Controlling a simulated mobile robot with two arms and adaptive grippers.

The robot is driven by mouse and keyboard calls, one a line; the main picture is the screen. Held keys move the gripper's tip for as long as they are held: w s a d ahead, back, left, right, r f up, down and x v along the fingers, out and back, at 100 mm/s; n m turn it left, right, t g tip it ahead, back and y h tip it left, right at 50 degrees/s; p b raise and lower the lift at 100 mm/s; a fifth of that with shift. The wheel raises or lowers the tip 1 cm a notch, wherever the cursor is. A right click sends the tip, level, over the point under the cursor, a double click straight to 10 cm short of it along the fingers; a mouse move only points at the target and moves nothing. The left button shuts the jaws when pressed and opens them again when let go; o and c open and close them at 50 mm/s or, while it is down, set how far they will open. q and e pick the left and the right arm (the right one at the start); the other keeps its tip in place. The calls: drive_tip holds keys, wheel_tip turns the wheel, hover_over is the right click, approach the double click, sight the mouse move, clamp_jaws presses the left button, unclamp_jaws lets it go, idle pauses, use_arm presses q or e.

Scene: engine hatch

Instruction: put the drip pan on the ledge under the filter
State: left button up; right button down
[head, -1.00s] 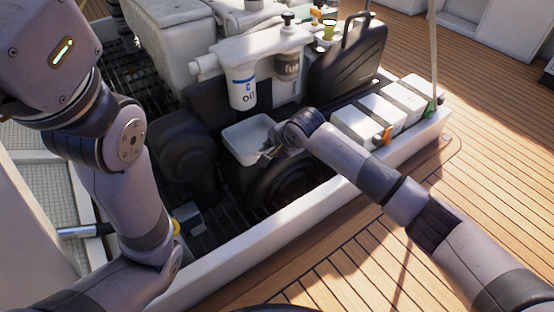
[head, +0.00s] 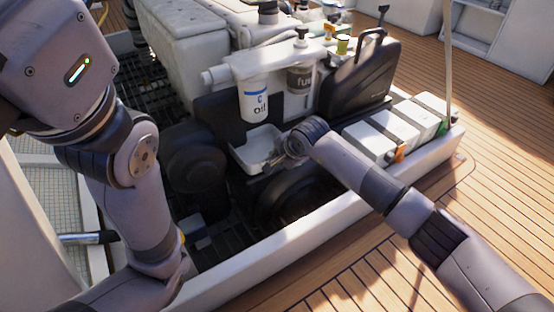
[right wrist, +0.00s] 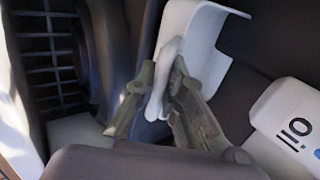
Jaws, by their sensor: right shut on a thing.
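The drip pan (head: 258,148) is a shallow white tray below the white oil filter (head: 254,103) on the engine. My right gripper (head: 284,156) is at the pan's right end. In the right wrist view, my right gripper (right wrist: 165,88) is shut on a white tab of the pan (right wrist: 208,35). The oil filter (right wrist: 292,118) shows at the right there. The ledge is mostly hidden by the pan, and I cannot tell whether the pan touches it. My left arm fills the left side of the head view, but its gripper is out of view.
A fuel filter (head: 300,80) hangs right of the oil filter. A black jug-like container (head: 357,75) stands behind. White boxes (head: 383,136) line the right side. The white hatch rim (head: 300,248) runs along the front, with open wooden deck (head: 350,285) beyond.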

drive_tip(key=shift+f, duration=0.15)
drive_tip(key=c, duration=1.6)
unclamp_jaws()
drive_tip(key=v, duration=1.2)
drive_tip(key=shift+s+d, duration=0.1)
drive_tip(key=shift+d, duration=0.05)
